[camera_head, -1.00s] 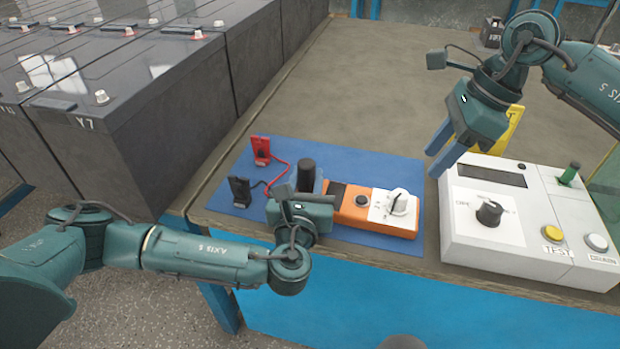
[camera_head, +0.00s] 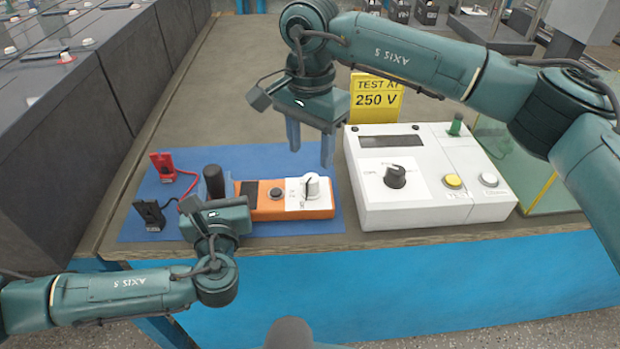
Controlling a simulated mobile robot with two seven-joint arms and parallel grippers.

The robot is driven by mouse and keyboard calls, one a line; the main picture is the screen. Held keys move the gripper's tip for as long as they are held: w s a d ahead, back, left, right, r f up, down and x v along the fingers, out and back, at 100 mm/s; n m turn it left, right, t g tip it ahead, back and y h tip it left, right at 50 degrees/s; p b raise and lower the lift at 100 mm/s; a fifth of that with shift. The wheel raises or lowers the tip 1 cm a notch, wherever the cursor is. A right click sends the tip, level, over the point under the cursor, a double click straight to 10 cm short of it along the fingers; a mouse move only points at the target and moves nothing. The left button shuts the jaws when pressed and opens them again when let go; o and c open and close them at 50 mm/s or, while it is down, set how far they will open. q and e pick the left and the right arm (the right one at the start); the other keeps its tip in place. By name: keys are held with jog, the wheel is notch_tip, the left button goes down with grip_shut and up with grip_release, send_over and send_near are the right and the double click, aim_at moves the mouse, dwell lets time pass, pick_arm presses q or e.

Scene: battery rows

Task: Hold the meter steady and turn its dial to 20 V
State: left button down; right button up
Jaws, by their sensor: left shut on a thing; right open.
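The orange meter (camera_head: 262,211) lies on a blue mat (camera_head: 160,230) near the table's front edge. Its white dial (camera_head: 312,185) is on a white panel at its right end. A dark window and a dark round button sit left of it. My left gripper (camera_head: 225,205) is shut on the meter's left end, where its own body hides the fingers. My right gripper (camera_head: 311,150) is open and empty, fingers pointing down, above and behind the dial, apart from it. The dial's markings are too small to read.
Red (camera_head: 162,166) and black (camera_head: 150,214) clips lie on the mat's left, beside a dark upright cylinder (camera_head: 213,181). A white tester (camera_head: 425,211) stands close right of the mat. A yellow "TEST AT 250 V" sign (camera_head: 377,98) stands behind it. Large grey batteries (camera_head: 50,180) line the left.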

aim_at(310, 178)
notch_tip(310, 178, down, 8)
jog(key=shift+f, duration=0.1)
dwell(0.4)
jog(key=c, duration=1)
jog(key=shift+o, duration=0.2)
